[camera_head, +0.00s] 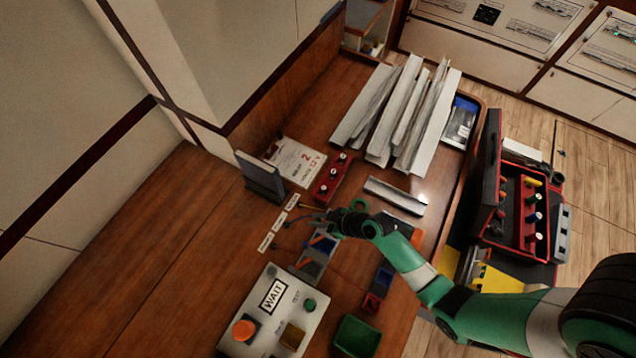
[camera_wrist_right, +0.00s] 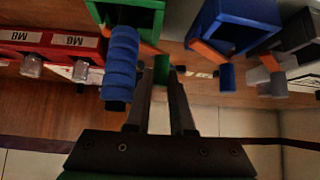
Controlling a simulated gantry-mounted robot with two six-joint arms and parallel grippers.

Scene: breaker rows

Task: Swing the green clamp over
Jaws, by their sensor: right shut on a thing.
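In the right wrist view the green clamp (camera_wrist_right: 130,14) is a green block at the top, with an orange lever ending in a green knob (camera_wrist_right: 161,68). My right gripper (camera_wrist_right: 162,76) is closed around that knob, one dark finger on each side. A ribbed blue cylinder (camera_wrist_right: 122,60) hangs just left of the fingers. A blue clamp (camera_wrist_right: 232,22) with an orange lever and blue knob stands to the right. In the head view my right gripper (camera_head: 334,220) is over the clamp row, and hides the green clamp there. My left gripper is out of view.
A red rack (camera_head: 332,178) stands just beyond the gripper. A grey box labelled WAIT (camera_head: 252,318) with an orange button is in front, beside a green bin (camera_head: 358,337). A dark upright panel (camera_head: 262,178) stands at left. Metal channels (camera_head: 395,115) lie behind. The left tabletop is clear.

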